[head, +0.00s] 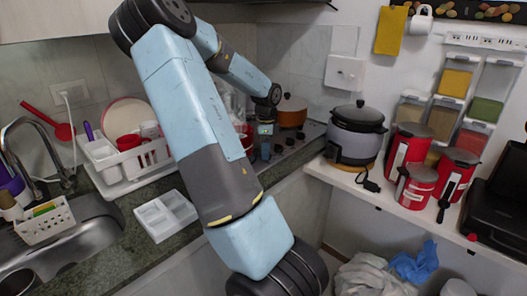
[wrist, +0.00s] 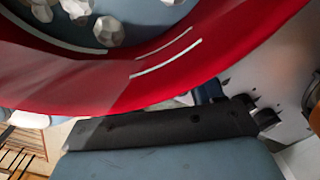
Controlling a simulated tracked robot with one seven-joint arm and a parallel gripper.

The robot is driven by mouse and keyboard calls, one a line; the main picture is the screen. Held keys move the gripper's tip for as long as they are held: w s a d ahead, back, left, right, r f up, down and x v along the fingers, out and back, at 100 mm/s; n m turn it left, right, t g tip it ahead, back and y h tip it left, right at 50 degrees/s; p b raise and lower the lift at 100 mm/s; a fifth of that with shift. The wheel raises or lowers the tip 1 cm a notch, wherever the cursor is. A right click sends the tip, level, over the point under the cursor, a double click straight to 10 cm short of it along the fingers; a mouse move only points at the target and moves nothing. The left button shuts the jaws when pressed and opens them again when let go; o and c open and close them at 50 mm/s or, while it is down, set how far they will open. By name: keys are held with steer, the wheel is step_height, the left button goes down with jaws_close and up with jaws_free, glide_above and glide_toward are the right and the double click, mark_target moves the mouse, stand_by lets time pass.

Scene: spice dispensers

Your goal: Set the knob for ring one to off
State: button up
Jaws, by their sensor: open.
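A grey cooktop (head: 306,134) is set in the counter, with several small dark knobs (head: 278,149) along its front in the head view. I cannot tell which knob belongs to ring one, nor its setting. My gripper (head: 265,130) is open and small in the head view, pointing down just above the knobs at the cooktop's left part. I see no clear contact with a knob. The wrist view shows no knob that I can make out; a large red curved surface (wrist: 150,75) fills its upper part, very close.
An orange pot (head: 291,112) stands on the cooktop, right of my gripper. A red object (head: 245,132) is close to its left. A white dish rack (head: 128,162) and sink are further left. A rice cooker (head: 355,140) and red canisters (head: 405,147) stand on the right shelf.

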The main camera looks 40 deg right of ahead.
steer(key=shift+f, duration=0.3)
steer(key=shift+c, duration=0.3)
